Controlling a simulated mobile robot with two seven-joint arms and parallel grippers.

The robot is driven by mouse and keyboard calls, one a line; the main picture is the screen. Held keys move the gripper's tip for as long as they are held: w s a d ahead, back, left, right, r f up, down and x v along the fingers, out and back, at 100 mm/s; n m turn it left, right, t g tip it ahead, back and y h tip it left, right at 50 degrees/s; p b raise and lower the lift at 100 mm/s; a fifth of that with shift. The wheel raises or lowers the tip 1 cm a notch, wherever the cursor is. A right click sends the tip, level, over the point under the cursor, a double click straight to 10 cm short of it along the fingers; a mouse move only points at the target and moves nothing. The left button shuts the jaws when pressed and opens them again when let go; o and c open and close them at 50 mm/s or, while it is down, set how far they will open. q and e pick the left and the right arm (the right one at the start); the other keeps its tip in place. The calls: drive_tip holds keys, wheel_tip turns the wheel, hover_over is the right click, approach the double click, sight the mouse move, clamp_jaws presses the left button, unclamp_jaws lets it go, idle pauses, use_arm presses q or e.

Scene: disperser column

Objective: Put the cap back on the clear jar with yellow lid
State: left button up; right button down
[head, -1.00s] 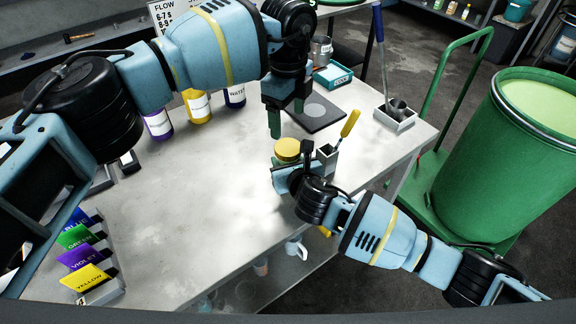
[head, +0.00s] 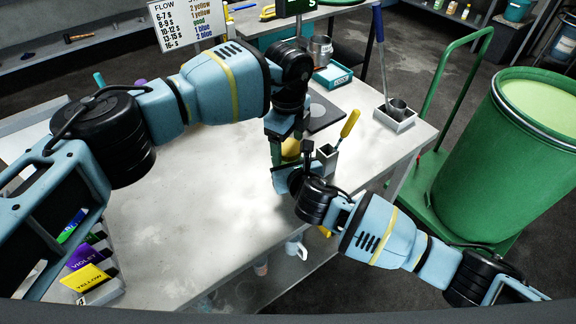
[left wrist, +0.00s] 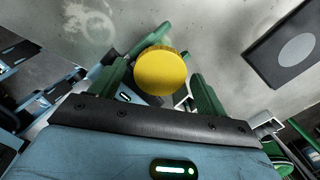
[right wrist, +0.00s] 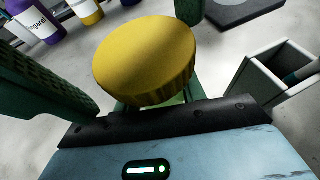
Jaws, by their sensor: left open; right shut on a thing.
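The yellow lid (head: 291,150) is partly hidden behind my left gripper (head: 285,153) in the head view. In the right wrist view the round yellow lid (right wrist: 147,52) appears to sit on top of the jar. Only a little of the clear jar shows under it, so I cannot tell how tightly it is seated. My right gripper (right wrist: 157,105) is shut on the jar below the lid. My left gripper (left wrist: 160,72) is open, reaching down from above, with its green fingers on either side of the lid (left wrist: 161,72) in the left wrist view.
A grey holder with a yellow-handled tool (head: 349,124) stands close by on the right. A dark pad (head: 325,112) lies behind. The middle of the table is clear.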

use_arm(q)
drive_tip(key=c, duration=1)
drive_tip(key=m, duration=0.8)
drive_tip(key=shift+m, duration=0.4)
drive_tip(key=m, duration=0.7)
drive_tip(key=o, duration=1.1)
